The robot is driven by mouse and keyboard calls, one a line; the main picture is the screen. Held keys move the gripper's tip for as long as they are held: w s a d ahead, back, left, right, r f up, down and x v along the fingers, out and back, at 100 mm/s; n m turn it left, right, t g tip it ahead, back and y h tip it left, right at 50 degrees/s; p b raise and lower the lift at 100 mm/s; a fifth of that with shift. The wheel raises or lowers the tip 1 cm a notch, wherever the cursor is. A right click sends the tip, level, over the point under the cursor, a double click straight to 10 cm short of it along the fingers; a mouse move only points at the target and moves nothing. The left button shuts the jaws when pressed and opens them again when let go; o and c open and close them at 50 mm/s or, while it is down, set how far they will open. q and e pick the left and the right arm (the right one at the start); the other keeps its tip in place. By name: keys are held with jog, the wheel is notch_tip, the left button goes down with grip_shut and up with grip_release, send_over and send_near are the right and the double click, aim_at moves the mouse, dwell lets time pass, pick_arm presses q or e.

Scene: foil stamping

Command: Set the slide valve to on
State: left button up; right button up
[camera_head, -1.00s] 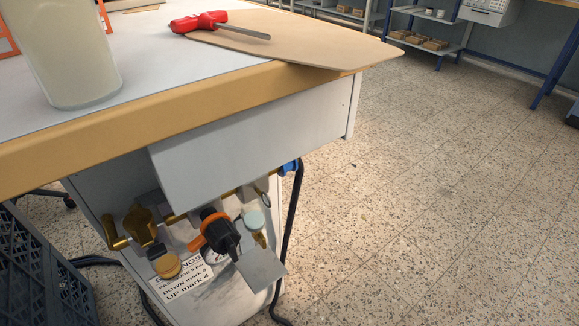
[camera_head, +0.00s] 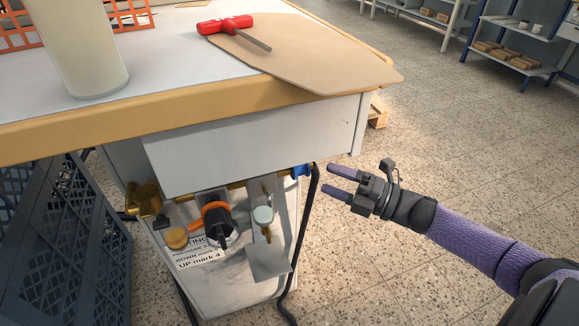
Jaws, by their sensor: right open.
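A row of air fittings sits on a brass pipe under the table front. A blue fitting (camera_head: 301,171) is at the pipe's right end, beside a black hose; it may be the slide valve, but its setting is too small to tell. An orange and black regulator (camera_head: 216,222) is in the middle, with a pale round gauge or cap (camera_head: 263,215) to its right. A brass valve (camera_head: 146,196) is at the left. My right gripper (camera_head: 328,178) is open and empty, fingers pointing left, just right of the blue fitting and apart from it. My left gripper is out of view.
The table's wooden edge (camera_head: 150,122) and a white box (camera_head: 255,143) overhang the fittings. A black hose (camera_head: 309,215) hangs below the blue fitting. Dark crates (camera_head: 75,240) stand at the left. A red-handled tool (camera_head: 225,24) lies on the board.

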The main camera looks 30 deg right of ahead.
aim_at(309, 172)
jog(key=b+x, duration=0.1)
jog(key=x, duration=0.3)
jog(key=b+x, duration=0.1)
jog(key=x, duration=0.1)
jog(key=shift+w+a+f+b, duration=0.15)
jog(key=shift+w+f+b, duration=0.1)
jog(key=shift+b, duration=0.1)
jog(key=shift+w+a+r, duration=0.1)
jog(key=shift+w+a, duration=0.05)
jog(key=shift+w, duration=0.1)
jog(key=shift+w+a+r, duration=0.1)
jog(key=shift+w+r, duration=0.05)
jog(key=shift+w, duration=0.05)
jog(key=shift+c, duration=0.4)
